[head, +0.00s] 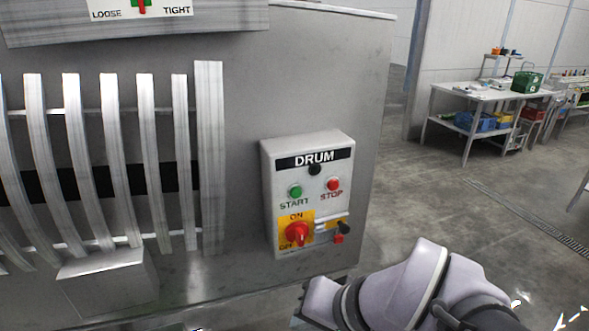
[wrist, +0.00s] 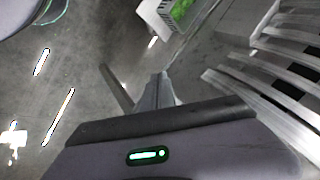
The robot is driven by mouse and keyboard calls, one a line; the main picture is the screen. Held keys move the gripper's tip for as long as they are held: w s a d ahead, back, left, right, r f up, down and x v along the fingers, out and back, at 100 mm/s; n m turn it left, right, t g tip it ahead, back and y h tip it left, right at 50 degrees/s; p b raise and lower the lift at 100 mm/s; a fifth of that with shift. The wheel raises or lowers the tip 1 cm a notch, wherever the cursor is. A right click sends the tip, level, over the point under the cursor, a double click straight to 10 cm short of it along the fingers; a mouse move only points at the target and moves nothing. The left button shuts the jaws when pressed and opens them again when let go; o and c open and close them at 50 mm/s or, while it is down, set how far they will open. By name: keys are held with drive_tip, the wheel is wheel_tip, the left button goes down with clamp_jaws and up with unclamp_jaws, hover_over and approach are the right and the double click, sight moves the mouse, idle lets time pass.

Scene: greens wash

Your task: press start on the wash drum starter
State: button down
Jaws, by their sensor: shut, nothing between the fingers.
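The drum starter (head: 268,180) is a grey box labelled DRUM, mounted on a grey metal panel in the head view. Its green START button (head: 295,191) is at the left, and its red STOP button (head: 333,184) is at the right. A black round part (head: 315,169) sits above them. Below is a red rotary switch (head: 297,233) on a yellow ON/OFF plate; I cannot tell its setting. My gripper (wrist: 160,76) is shut and empty in the wrist view, with the starter out of that view. In the head view my arm is below and right of the starter, apart from it.
Curved metal bars (head: 110,150) stand left of the starter; similar bars (wrist: 285,75) show in the wrist view. A LOOSE/TIGHT gauge (head: 140,9) is at top left. Floor between is clear.

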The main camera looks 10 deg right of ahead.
sight(296, 193)
drive_tip(key=w+d+r+m+t+p, duration=0.1)
drive_tip(key=w+d+r+m+p, duration=0.1)
drive_tip(key=w, duration=0.4)
drive_tip(key=w+d+r+m+t+p, duration=0.1)
drive_tip(key=w+d+r+m+p, duration=0.1)
drive_tip(key=w+d+r+p, duration=0.2)
drive_tip(key=w+r+p, duration=0.1)
drive_tip(key=w+p, duration=0.1)
drive_tip(key=p, duration=0.1)
drive_tip(key=shift+w+r+t+y, duration=0.15)
drive_tip(key=shift+r+t+y, duration=0.15)
drive_tip(key=shift+y, duration=0.1)
drive_tip(key=shift+w+a+p, duration=0.25)
drive_tip(key=shift+w+p, duration=0.1)
drive_tip(key=shift+w, duration=1.1)
drive_tip(key=shift+w+a+p, duration=0.25)
drive_tip(key=shift+w+p, duration=0.1)
drive_tip(key=shift+w, duration=1.1)
drive_tip(key=shift+w+a+p, duration=0.25)
drive_tip(key=shift+w+p, duration=0.1)
drive_tip(key=shift+w, duration=1.1)
drive_tip(key=shift+w+b, duration=0.3)
drive_tip(key=shift+w, duration=0.1)
